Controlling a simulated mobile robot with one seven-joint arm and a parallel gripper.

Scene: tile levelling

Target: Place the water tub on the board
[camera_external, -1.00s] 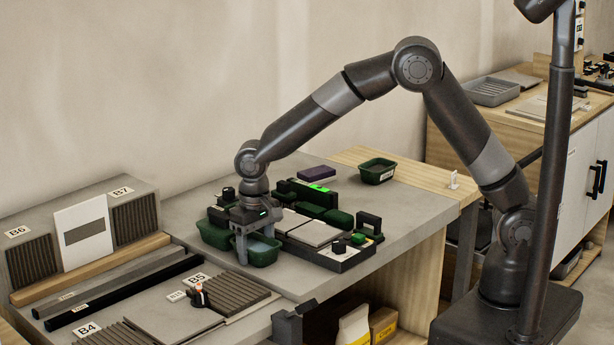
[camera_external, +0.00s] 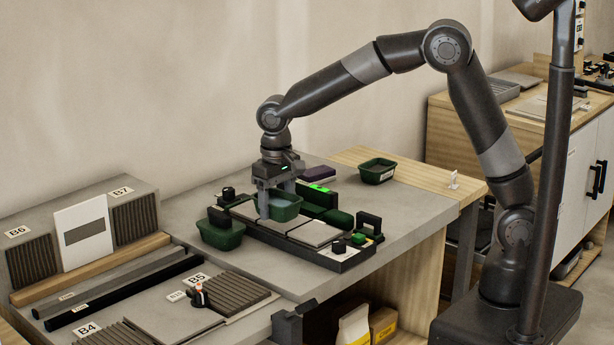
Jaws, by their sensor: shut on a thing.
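My gripper (camera_external: 277,200) points down and is shut on the water tub (camera_external: 287,207), a small green tub with a pale bluish inside. The tub is over the left part of the dark board (camera_external: 345,262), which carries pale grey tiles (camera_external: 316,233). The tub looks about level. I cannot tell whether its underside touches the board or hangs just above it. One gripper finger hides part of the tub's near side.
A second green tub (camera_external: 220,236) stands at the board's left end. Another green tub (camera_external: 377,171) stands at the back right. Green blocks and a green-lit device (camera_external: 319,188) line the board's back. Bare worktop lies to the right.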

